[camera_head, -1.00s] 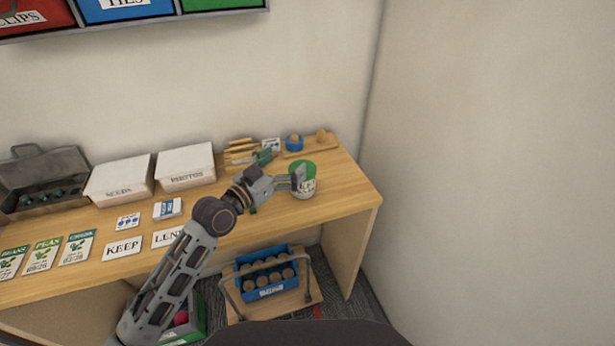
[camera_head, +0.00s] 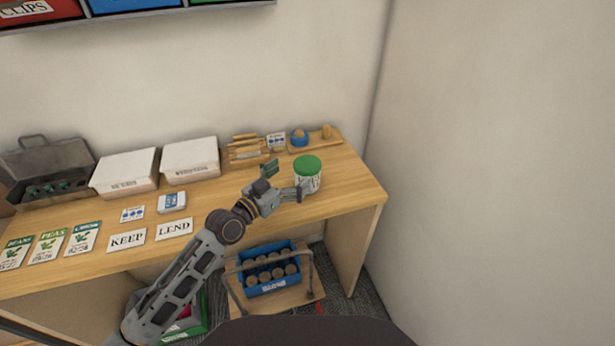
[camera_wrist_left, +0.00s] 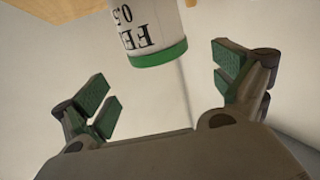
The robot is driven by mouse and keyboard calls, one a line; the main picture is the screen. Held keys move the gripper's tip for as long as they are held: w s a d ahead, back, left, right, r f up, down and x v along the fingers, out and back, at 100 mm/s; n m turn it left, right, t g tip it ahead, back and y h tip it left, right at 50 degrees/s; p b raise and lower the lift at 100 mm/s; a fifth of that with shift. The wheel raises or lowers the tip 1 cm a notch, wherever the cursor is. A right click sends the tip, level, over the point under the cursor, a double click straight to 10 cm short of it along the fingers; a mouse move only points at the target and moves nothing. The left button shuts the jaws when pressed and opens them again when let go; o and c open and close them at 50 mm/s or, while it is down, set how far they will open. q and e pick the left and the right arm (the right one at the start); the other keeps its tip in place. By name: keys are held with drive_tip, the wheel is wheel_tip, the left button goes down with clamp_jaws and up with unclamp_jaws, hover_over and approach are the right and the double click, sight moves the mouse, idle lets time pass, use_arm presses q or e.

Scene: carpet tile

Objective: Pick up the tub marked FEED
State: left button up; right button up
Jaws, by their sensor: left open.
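The FEED tub (camera_head: 308,182) is a white cylinder with a green lid, standing upright near the right end of the wooden workbench (camera_head: 345,180). My left gripper (camera_head: 285,180) is open just left of the tub in the head view, with one finger close to the tub's lower left side. In the left wrist view the tub (camera_wrist_left: 150,28) appears upside down with part of FEED readable, between and beyond the spread green-padded fingers (camera_wrist_left: 165,88). Nothing is between the pads. Contact cannot be told. My right gripper is not in view.
Behind the tub are a wooden rack (camera_head: 248,150), a small card (camera_head: 276,141) and a board with a blue item (camera_head: 299,138). Two lidded white boxes (camera_head: 190,160) stand left. KEEP (camera_head: 127,239) and LEND (camera_head: 174,229) cards lie in front. A wall closes the right side.

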sight(307, 163)
use_arm(q)
drive_tip(key=shift+f, duration=0.95)
drive_tip(key=shift+w+d+r, duration=0.2)
drive_tip(key=shift+w, duration=0.05)
drive_tip(key=shift+w+d, duration=0.35)
drive_tip(key=shift+w, duration=0.1)
drive_tip(key=shift+w+d, duration=0.55)
drive_tip(key=shift+w, duration=0.05)
drive_tip(key=shift+p+x, duration=0.3)
drive_tip(key=shift+x, duration=0.9)
drive_tip(key=shift+w+d, duration=0.45)
drive_tip(key=shift+w, duration=0.1)
drive_tip(key=shift+w+d, duration=0.1)
drive_tip(key=c, duration=1.5)
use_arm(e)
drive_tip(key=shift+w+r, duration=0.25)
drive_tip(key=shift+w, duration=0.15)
